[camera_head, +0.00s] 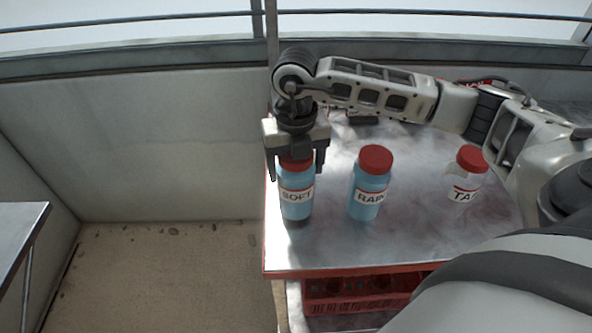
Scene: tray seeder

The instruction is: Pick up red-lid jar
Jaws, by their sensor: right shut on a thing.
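Three red-lid jars stand in a row on the metal table. The left jar (297,208) holds blue liquid and has a label that reads SOFT. The middle jar (367,197) is also blue, with a label that seems to read RAIN. The right jar (465,184) looks clear, with a label starting TA. My right gripper (297,162) points down over the SOFT jar and is shut on its red lid, one finger on each side. The jar is upright; I cannot tell whether its base touches the table. My left gripper is not in view.
The metal table (400,240) has a red front edge. Below it is a red crate (345,305). A dark object (362,118) sits behind the jars, partly hidden by my arm. Another metal surface (18,235) shows at far left, with open floor between.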

